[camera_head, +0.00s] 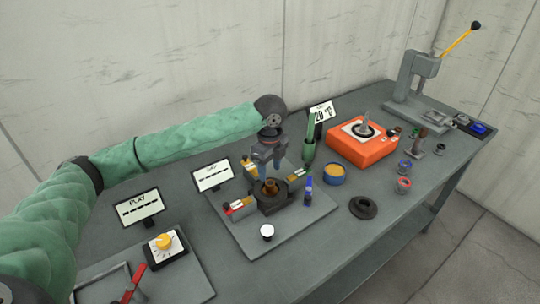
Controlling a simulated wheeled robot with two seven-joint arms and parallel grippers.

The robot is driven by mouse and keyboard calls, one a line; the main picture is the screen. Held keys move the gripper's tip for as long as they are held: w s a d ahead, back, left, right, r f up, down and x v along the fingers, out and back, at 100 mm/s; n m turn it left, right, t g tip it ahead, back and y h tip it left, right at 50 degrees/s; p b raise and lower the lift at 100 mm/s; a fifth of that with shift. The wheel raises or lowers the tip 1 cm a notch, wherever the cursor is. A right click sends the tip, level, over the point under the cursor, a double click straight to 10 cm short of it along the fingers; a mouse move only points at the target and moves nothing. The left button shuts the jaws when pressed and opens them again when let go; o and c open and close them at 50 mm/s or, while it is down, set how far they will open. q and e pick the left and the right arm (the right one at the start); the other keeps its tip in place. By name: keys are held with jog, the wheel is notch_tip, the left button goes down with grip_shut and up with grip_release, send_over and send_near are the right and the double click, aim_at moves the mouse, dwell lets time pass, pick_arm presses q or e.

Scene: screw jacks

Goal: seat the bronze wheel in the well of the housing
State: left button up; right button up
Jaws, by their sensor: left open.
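The dark round housing (272,206) stands on a grey plate on the bench, near the middle of the view. A small bronze wheel (270,187) shows at the mouth of its well. I cannot tell whether it sits fully down or level. My left gripper (266,172) points down from above, directly over the housing. Its fingers are open and apart, just above the bronze wheel. Whether a finger touches the wheel cannot be told at this size. My right gripper is not in view.
A grey plate (248,240) carries the housing and a white-topped knob (267,231). A green upright tool (309,145) and a blue one (308,190) stand close right.

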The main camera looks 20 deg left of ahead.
aim_at(270, 182)
pick_arm(q)
notch_tip(270, 182, up, 7)
jog(key=b, duration=0.2)
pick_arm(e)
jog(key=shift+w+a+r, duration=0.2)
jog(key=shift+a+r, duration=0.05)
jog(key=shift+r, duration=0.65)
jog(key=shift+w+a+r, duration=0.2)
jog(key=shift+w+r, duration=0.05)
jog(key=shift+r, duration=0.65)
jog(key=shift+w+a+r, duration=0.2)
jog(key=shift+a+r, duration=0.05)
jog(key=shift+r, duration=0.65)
